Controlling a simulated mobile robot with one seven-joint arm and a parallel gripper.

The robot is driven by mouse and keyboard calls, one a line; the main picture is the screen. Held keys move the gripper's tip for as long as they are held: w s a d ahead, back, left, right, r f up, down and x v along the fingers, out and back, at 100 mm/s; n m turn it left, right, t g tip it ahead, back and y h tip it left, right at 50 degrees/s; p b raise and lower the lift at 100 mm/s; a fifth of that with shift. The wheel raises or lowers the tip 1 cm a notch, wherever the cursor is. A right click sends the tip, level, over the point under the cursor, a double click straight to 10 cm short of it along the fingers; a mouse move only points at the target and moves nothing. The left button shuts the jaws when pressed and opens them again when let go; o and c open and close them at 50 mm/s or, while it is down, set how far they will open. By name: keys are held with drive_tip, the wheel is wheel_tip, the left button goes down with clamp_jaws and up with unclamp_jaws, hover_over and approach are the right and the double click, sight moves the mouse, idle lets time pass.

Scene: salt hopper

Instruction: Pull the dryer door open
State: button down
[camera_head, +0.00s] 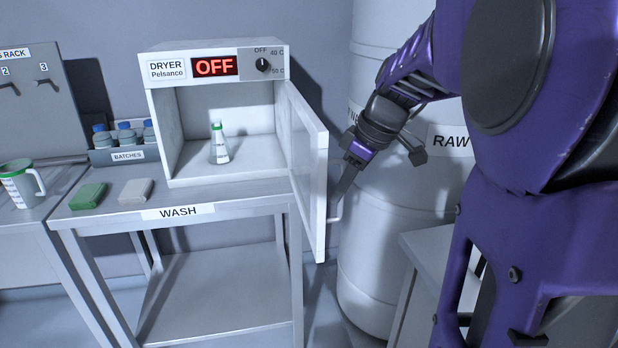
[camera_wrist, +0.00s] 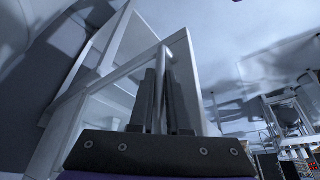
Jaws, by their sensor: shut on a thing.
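The dryer (camera_head: 165,120) is a white box on the wash table, with a display reading OFF. Its door (camera_head: 308,165) is hinged at the right side and stands wide open, swung out toward the front. A conical flask (camera_head: 219,147) with a green cap stands inside. My gripper (camera_head: 338,212) is at the outer face of the door, shut on the door handle (camera_head: 333,219). In the wrist view, my gripper (camera_wrist: 166,85) is closed around the handle bar (camera_wrist: 188,55), beside the door frame (camera_wrist: 100,85).
The wash table (camera_head: 250,191) holds a green sponge (camera_head: 87,196) and a pale block (camera_head: 135,191). A batches rack (camera_head: 112,157) with bottles and a white jug (camera_head: 20,185) stand to the left. A large white RAW drum (camera_head: 390,225) stands close behind my gripper.

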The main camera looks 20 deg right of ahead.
drive_tip(key=c, duration=0.9)
unclamp_jaws()
drive_tip(key=shift+w, duration=0.1)
drive_tip(key=p+v, duration=0.1)
drive_tip(key=v, duration=0.6)
drive_tip(key=shift+r, duration=0.25)
drive_tip(key=shift+s, duration=0.25)
